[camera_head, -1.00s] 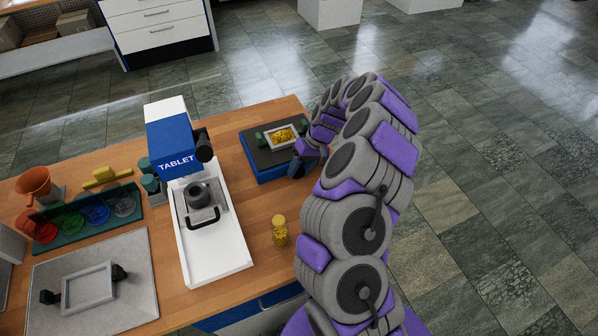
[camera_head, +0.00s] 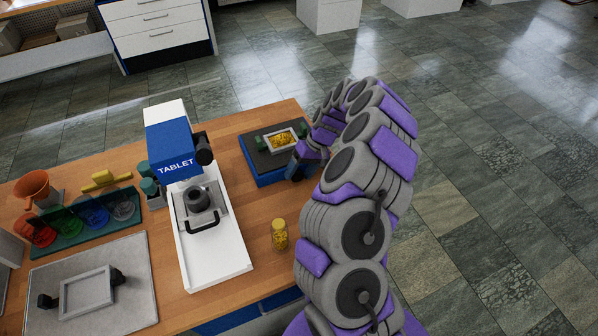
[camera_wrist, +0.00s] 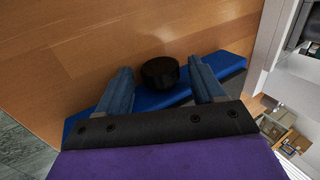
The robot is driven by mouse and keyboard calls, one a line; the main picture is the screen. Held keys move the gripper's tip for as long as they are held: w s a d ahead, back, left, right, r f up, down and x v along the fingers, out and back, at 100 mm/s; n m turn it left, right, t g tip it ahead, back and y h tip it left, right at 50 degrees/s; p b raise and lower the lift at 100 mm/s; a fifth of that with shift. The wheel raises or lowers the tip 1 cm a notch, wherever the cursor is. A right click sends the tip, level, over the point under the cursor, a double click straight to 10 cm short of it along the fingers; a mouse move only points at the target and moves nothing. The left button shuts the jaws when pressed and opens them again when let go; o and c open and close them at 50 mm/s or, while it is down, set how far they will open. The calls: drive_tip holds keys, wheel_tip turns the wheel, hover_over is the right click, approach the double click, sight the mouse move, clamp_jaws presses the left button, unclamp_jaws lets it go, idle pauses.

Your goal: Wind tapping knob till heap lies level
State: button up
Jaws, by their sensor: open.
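A tapping unit with a dark top and blue base (camera_head: 262,176) sits at the right edge of the wooden bench. A small pale tray (camera_head: 267,145) on top holds a heap of yellow pieces (camera_head: 281,140). It is too small to tell how level the heap lies. My gripper (camera_head: 297,168) is at the unit's near right side. In the wrist view, a round black knob (camera_wrist: 160,72) sits between the two spread blue fingers of my gripper (camera_wrist: 160,67), with a visible gap on each side. The knob is hidden in the head view.
A white and blue tablet press (camera_head: 232,262) stands left of the unit. A jar of yellow pieces (camera_head: 279,234) stands between the press and my arm. Funnel, coloured dishes and a grey plate (camera_head: 130,262) lie farther left.

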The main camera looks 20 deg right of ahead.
drive_tip(key=p+v, duration=0.3)
drive_tip(key=v, duration=1.4)
drive_tip(key=r+h+p, duration=0.1)
drive_tip(key=h+p, duration=0.4)
hover_over(297, 172)
wheel_tip(297, 172, down, 17)
drive_tip(key=shift+r+b, duration=0.1)
drive_tip(key=shift+b, duration=1.05)
